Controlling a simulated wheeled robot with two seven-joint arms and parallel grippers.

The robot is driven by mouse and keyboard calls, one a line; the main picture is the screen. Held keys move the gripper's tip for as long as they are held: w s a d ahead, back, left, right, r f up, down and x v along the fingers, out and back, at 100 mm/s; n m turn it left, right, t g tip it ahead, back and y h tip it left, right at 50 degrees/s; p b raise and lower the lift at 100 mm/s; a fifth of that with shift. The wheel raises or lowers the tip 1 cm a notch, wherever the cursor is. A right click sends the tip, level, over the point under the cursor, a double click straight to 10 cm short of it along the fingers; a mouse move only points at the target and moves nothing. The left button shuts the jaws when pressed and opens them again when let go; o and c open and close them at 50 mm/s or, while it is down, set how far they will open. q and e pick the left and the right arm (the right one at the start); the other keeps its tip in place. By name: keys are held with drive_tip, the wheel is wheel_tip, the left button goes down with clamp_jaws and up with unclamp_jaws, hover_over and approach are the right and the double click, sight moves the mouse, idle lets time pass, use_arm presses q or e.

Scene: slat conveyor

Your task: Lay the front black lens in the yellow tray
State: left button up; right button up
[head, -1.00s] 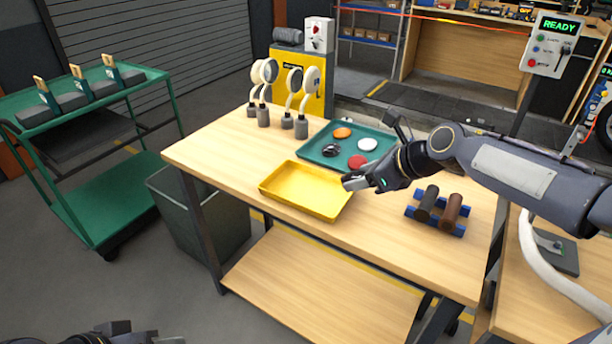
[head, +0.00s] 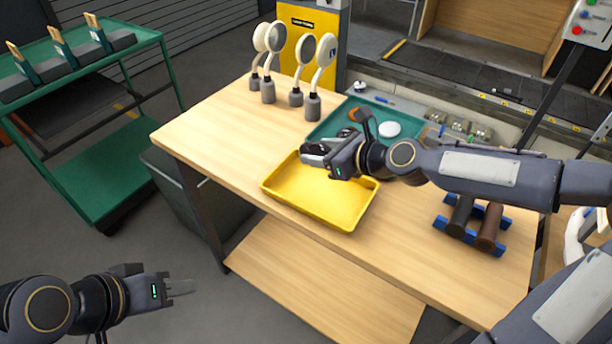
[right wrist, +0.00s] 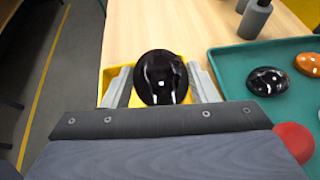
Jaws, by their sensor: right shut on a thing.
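My right gripper (head: 318,153) is shut on a glossy black lens (right wrist: 162,78), which shows between its two fingers in the right wrist view. It holds the lens over the back part of the yellow tray (head: 335,215); the tray's rim also shows behind the fingers in the right wrist view (right wrist: 106,76). The gap between lens and tray floor cannot be judged. A second black lens (right wrist: 268,80) lies in the green tray (right wrist: 228,68). My left gripper (head: 182,287) is at the lower left, away from the table; its fingers are seen edge-on.
The green tray also holds an orange lens (right wrist: 308,63), a white one (head: 388,129) and a red one (right wrist: 295,140). Several stand-mounted magnifiers (head: 312,105) stand at the table's back left. Dark and brown cylinders (head: 488,228) lie on a blue rack at right.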

hover_over(306, 186)
wheel_tip(306, 186, down, 4)
drive_tip(key=shift+f, duration=0.2)
wheel_tip(306, 186, down, 3)
drive_tip(key=shift+f, duration=0.1)
drive_tip(key=shift+f+b, duration=0.6)
drive_tip(key=shift+b, duration=0.05)
drive_tip(key=o, duration=0.9)
drive_tip(key=shift+s+f, duration=0.15)
